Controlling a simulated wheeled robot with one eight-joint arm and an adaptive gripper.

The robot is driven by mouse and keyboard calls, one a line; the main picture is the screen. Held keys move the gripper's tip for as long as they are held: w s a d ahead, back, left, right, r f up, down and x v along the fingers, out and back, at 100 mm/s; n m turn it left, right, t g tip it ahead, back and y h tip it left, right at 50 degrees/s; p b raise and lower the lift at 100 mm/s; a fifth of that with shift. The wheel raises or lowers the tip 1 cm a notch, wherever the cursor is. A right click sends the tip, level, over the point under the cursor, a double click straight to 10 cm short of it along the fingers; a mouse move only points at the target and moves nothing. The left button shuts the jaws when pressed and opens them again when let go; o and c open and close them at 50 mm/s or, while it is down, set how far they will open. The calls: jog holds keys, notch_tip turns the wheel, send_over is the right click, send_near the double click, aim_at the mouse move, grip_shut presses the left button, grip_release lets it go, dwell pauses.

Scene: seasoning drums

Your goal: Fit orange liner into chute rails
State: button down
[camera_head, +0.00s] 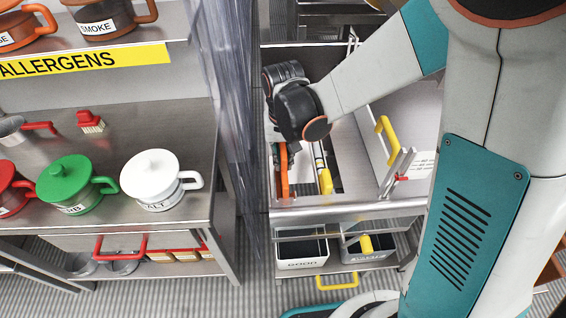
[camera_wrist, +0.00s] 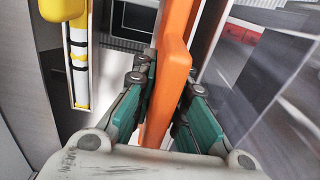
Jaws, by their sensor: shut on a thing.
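The orange liner (camera_wrist: 172,62) is a flat, upright panel with a rounded edge. It stands between the teal pads of my gripper (camera_wrist: 164,92), which is shut on it. In the head view the liner (camera_head: 284,172) hangs under my gripper (camera_head: 286,146), at the left part of the steel chute bench (camera_head: 345,208). My wrist hides its upper part there. I cannot clearly make out the chute rails or tell whether the liner touches them. The liner's far end runs out of the top of the wrist view.
A yellow-ended white rod (camera_head: 325,181) with black bands stands right of the liner; it also shows in the wrist view (camera_wrist: 80,62). A yellow handle (camera_head: 387,140) is farther right. Clear strip curtains (camera_head: 236,100) hang left. Bins (camera_head: 302,251) sit below.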

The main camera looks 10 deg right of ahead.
jog(key=shift+f, duration=0.3)
jog(key=shift+f, duration=0.15)
jog(key=c, duration=1.6)
grip_release()
notch_tip(320, 180, up, 12)
jog(key=p, duration=0.4)
jog(key=shift+r, duration=0.25)
